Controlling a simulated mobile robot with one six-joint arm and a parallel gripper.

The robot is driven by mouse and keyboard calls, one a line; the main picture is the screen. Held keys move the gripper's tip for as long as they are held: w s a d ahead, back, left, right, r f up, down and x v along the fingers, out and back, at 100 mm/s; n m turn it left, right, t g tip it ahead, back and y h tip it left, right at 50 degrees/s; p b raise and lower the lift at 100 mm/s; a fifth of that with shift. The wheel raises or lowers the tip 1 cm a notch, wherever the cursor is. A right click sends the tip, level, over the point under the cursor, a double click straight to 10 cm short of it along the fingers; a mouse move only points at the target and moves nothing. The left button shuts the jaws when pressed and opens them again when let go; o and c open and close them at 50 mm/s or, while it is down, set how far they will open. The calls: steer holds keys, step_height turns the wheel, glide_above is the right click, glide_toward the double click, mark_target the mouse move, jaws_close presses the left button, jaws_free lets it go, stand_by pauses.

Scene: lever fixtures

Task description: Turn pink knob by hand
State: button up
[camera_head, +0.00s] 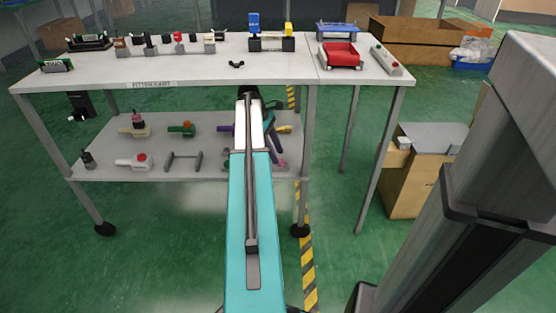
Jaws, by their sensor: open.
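A small pink knob (282,163) shows on the lower shelf of the cart, just right of my arm. Its mount is partly hidden by the arm. Another dark pinkish-red knob (136,116) sits on a beige body at the left of that shelf. I cannot make out my gripper's fingers; the arm covers that area. Whether anything touches the pink knob cannot be seen.
The cart's white top (200,70) carries several fixtures and a red tray (340,55). The lower shelf (105,147) holds a green fixture (182,130), a white one with a red knob (134,162) and a grey handle (184,160). Cart legs flank the shelf. Cardboard boxes (420,170) stand right.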

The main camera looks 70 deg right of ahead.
steer(key=shift+b+x, duration=0.35)
steer(key=shift+x, duration=0.95)
steer(key=c, duration=0.9)
steer(key=shift+w+d, duration=0.1)
steer(key=shift+d, duration=0.1)
steer(key=shift+c, duration=0.8)
steer(key=shift+a, duration=0.15)
steer(key=shift+r+p, duration=0.1)
steer(key=shift+p, duration=0.3)
